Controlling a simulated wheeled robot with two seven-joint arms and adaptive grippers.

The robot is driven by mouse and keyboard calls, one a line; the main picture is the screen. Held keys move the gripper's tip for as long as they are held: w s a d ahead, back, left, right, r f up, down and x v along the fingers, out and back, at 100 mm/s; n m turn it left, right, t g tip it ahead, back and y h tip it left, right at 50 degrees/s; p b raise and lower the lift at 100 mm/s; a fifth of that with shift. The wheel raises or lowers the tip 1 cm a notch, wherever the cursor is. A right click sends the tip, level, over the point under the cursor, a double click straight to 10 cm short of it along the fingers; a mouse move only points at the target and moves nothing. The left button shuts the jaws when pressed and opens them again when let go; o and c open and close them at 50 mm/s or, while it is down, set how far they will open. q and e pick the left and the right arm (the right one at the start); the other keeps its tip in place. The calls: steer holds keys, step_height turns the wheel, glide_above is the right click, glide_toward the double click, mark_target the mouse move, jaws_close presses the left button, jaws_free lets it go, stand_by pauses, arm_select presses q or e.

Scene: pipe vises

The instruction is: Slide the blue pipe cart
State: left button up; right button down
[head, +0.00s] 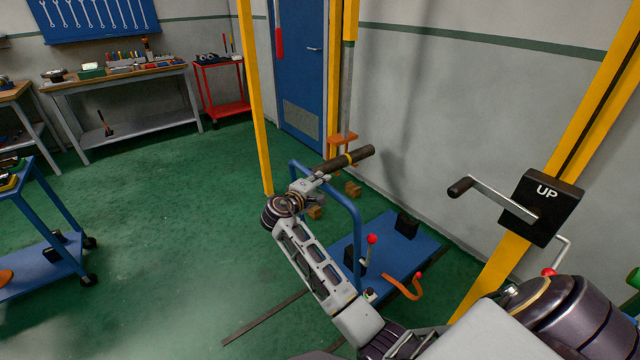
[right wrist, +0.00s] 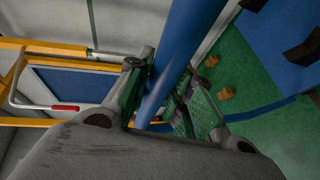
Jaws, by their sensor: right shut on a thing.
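The blue pipe cart (head: 392,262) stands on the green floor right of centre in the head view, by the grey wall. It has a flat blue deck and an upright tubular push handle (head: 354,222). My right gripper (head: 318,183) is at the top bar of this handle. In the right wrist view, the blue handle tube (right wrist: 182,45) runs between the fingers of my right gripper (right wrist: 165,98), which is shut on it. A dark pipe with a yellow band (head: 345,159) shows just beyond the gripper; its support is partly hidden. My left gripper is out of view.
Yellow posts (head: 252,95) stand behind and right of the cart. A black UP box (head: 541,207) with a crank is on the right post. Small wooden blocks (head: 353,188) lie beyond the cart. A blue trolley (head: 45,250) stands at left. Floor between is open.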

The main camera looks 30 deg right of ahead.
steer(key=shift+d+r, duration=0.1)
steer(key=shift+d, duration=0.3)
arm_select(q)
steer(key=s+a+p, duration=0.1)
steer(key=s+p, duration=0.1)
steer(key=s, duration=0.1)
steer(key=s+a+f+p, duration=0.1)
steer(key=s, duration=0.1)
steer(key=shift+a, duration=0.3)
arm_select(e)
steer(key=w+d, duration=0.1)
steer(key=d, duration=2)
steer(key=shift+w, duration=0.3)
steer(key=shift+r, duration=0.15)
steer(key=c, duration=1.6)
jaws_free()
steer(key=shift+c, duration=0.2)
steer(key=o, duration=0.4)
steer(key=shift+d+f, duration=0.1)
steer(key=shift+f, duration=0.1)
